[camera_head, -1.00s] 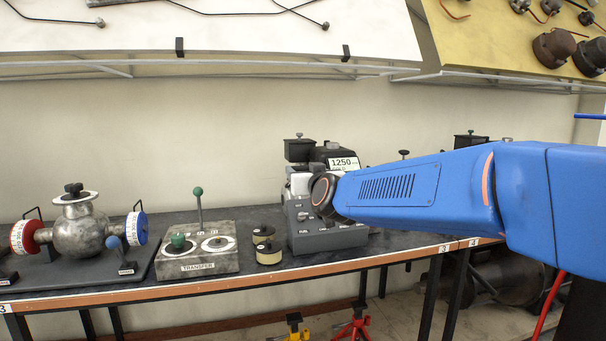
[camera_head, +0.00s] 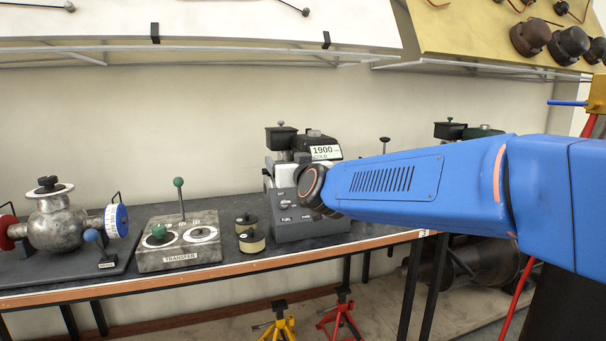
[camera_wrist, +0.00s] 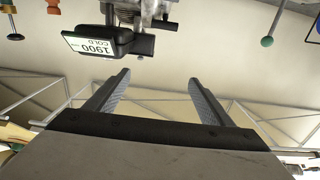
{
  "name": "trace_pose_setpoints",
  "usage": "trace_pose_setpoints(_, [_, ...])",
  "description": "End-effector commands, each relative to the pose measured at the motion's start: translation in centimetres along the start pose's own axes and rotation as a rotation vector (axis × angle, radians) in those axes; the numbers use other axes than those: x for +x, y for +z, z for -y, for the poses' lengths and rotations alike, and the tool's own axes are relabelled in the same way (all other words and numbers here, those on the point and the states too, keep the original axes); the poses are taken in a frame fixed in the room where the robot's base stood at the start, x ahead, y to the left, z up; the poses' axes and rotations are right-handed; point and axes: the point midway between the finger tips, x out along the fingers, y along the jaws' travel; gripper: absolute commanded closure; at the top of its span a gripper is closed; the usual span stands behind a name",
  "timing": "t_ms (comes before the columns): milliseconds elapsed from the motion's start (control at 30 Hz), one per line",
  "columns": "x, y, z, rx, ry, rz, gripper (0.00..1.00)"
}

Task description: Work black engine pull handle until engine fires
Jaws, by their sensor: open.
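The engine (camera_head: 283,168) stands on a grey control base (camera_head: 295,228) on the bench in the head view. Its display (camera_head: 326,152) reads 1900 and COLD; it also shows upside down in the wrist view (camera_wrist: 90,45). The rounded end of my arm covers part of the engine in the head view. My gripper (camera_wrist: 158,82) is open and empty in the wrist view, its two fingers apart, pointing toward the engine with a gap. A black part (camera_wrist: 141,44) beside the display may be the pull handle; I cannot tell for sure.
A sloped white panel (camera_head: 200,35) hangs above. Yellow and red stands (camera_head: 340,315) are under the bench.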

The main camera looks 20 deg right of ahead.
Motion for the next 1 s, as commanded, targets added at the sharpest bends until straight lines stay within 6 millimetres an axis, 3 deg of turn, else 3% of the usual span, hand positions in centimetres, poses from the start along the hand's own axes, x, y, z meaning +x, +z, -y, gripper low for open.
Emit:
trace_pose_setpoints(700, [-10.9, -0.1, 0.1, 0.001, -0.003, -0.002, 0.25])
trace_pose_setpoints(1000, [-13.7, 0.0, 0.1, 0.001, -0.002, -0.001, 0.25])
